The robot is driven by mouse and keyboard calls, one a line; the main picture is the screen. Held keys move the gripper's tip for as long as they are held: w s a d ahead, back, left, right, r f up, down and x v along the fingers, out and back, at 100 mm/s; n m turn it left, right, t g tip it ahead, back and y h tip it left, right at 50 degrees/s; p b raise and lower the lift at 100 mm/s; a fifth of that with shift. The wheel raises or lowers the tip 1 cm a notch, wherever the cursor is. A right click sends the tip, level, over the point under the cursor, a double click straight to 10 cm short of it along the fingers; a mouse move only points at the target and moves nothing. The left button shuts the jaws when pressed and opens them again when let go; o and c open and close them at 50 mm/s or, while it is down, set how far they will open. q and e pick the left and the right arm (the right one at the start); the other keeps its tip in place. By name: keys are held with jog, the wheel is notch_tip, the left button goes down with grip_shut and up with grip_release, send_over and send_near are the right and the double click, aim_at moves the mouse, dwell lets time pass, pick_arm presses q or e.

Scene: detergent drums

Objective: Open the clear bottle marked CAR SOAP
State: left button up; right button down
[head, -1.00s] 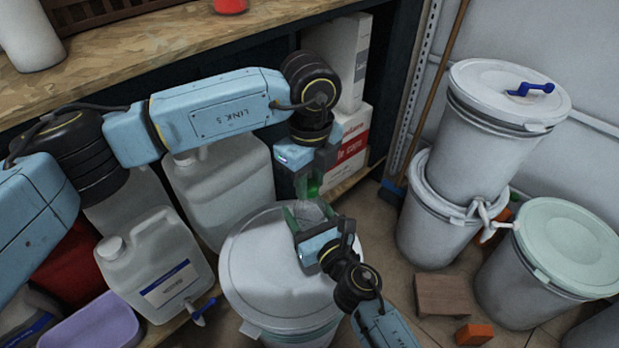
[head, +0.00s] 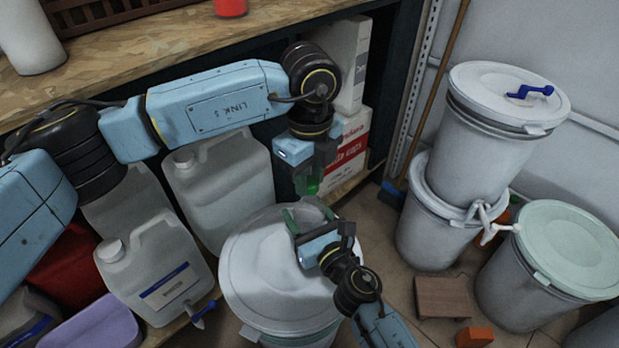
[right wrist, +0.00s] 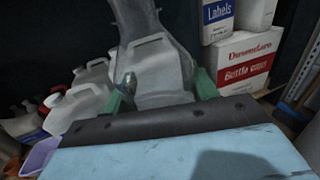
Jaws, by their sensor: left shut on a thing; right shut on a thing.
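The clear bottle (head: 309,214) is between the green fingertips of my right gripper (head: 306,212), above the white drum. Its marking cannot be read. My right gripper is shut on the bottle; its two fingers also show in the right wrist view (right wrist: 160,94). My left gripper (head: 309,184) points down from above the bottle. It is shut on a small green thing (head: 312,187), which looks like the bottle's cap. Whether the cap still touches the bottle's neck cannot be told, as the fingers cover much of it.
A white lidded drum (head: 262,262) stands below the grippers. Large jugs (head: 157,268) stand at the left beside a purple tub (head: 98,325). Stacked drums (head: 447,180), a green-lidded drum (head: 520,285) and a wooden block (head: 442,297) are at the right. Cartons (head: 350,140) stand behind.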

aim_at(309, 182)
pick_arm(q)
jog(key=shift+r, duration=0.3)
jog(key=shift+r, duration=2)
pick_arm(e)
jog(key=shift+c, duration=1.9)
grip_release()
